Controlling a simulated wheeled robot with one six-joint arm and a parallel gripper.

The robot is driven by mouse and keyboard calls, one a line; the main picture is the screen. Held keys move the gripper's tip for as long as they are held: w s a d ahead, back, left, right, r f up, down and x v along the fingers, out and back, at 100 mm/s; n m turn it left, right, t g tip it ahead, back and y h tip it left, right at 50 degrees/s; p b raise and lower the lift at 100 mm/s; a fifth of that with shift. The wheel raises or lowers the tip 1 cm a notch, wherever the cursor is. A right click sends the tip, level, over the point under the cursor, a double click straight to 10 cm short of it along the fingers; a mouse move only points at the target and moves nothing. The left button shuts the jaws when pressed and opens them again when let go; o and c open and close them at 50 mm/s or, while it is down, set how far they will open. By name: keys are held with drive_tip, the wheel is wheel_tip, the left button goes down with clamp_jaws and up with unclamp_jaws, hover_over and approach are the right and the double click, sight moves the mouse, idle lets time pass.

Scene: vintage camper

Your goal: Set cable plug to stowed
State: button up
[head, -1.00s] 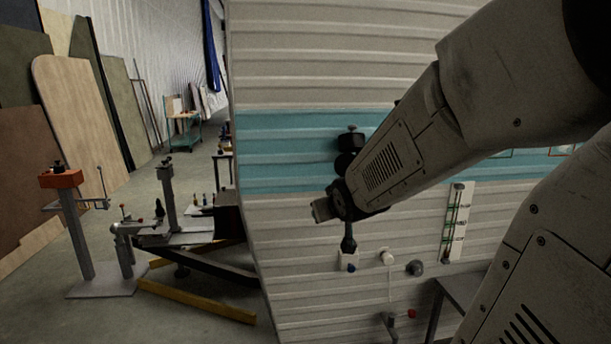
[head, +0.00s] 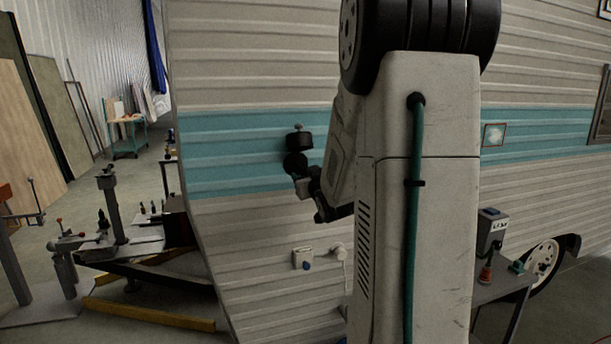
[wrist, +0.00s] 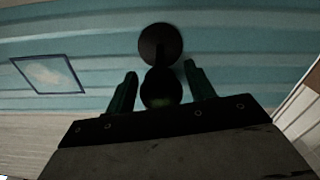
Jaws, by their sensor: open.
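My gripper (wrist: 160,72) is open in the wrist view, its two dark green fingers pointing at the camper's teal band. A dark round knob (wrist: 161,90) shows between the fingers, in front of a dark disc (wrist: 160,42); I cannot tell whether they touch. In the head view my wrist is beside a black cylindrical fitting (head: 299,140) at the teal band, and my arm hides part of the wall. A white fitting with a hanging cable (head: 338,252) is on the lower wall, partly behind my arm. I cannot tell for certain which piece is the cable plug.
A bench (head: 500,288) carrying a grey device (head: 492,230) stands right of my arm. The tow frame with a yellow bar (head: 150,314) is at lower left. Open floor lies further left.

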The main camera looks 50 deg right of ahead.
sight(296, 164)
drive_tip(key=shift+w+d, duration=0.2)
drive_tip(key=shift+w, duration=0.15)
clamp_jaws()
drive_tip(key=x, duration=0.7)
unclamp_jaws()
